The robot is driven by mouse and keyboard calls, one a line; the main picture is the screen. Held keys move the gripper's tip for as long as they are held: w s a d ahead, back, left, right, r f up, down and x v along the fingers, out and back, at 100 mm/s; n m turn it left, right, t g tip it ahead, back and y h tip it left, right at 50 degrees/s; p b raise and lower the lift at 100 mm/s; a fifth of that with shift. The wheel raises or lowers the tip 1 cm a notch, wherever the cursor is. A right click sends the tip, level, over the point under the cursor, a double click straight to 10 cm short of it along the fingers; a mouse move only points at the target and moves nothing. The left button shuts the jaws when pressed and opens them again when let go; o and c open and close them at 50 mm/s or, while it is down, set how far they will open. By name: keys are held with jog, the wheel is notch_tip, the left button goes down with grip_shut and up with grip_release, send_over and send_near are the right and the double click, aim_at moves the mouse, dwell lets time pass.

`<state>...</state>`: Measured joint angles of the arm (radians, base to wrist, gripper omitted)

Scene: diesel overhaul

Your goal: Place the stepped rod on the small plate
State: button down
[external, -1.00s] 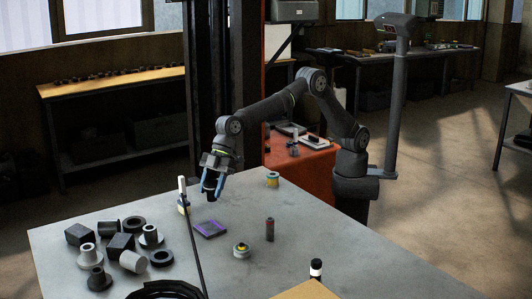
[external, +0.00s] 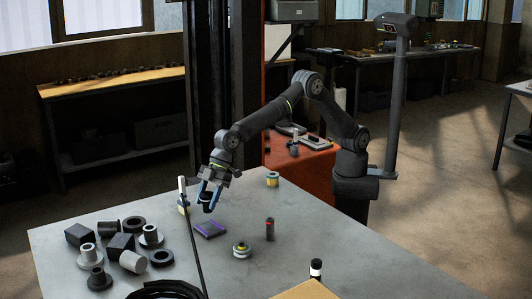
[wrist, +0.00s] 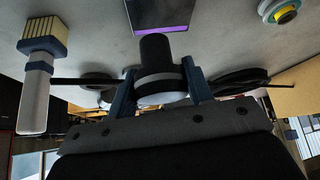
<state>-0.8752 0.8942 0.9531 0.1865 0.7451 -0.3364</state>
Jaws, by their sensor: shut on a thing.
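The stepped rod (wrist: 156,60), dark with a grey band and a pale end, is held between the two blue fingers of my gripper (wrist: 160,90). In the external view the rod (external: 207,207) is a small dark shape between the fingertips of my gripper (external: 208,197), which is tilted. The small plate (external: 209,230) is dark with a purple edge and lies flat on the table. It also shows at the top of the wrist view (wrist: 160,14), just beyond the rod's dark end. The rod is above the table, apart from the plate.
A striped block with a white handle (wrist: 35,95) stands close left of my gripper. A yellow-ringed part (external: 242,250) and a dark red cylinder (external: 270,229) stand right of the plate. Several grey and black parts crowd the table's left; a black coil (external: 165,290) lies in front.

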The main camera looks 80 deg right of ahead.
aim_at(209, 212)
jog(key=shift+s+a+f, duration=0.15)
jog(key=shift+a+f, duration=0.15)
jog(key=shift+a, duration=0.2)
jog(key=shift+s+a+f, duration=0.15)
jog(key=shift+a+f, duration=0.1)
jog(key=shift+a, duration=0.2)
jog(key=shift+f, duration=1.9)
jog(key=shift+f, duration=0.1)
jog(key=c, duration=0.7)
grip_release()
jog(key=shift+d+f, duration=0.1)
jog(key=shift+f, duration=0.05)
jog(key=shift+r, duration=0.3)
jog(key=v, duration=1.1)
jog(key=shift+s+d+r, duration=0.2)
jog(key=shift+r, duration=0.1)
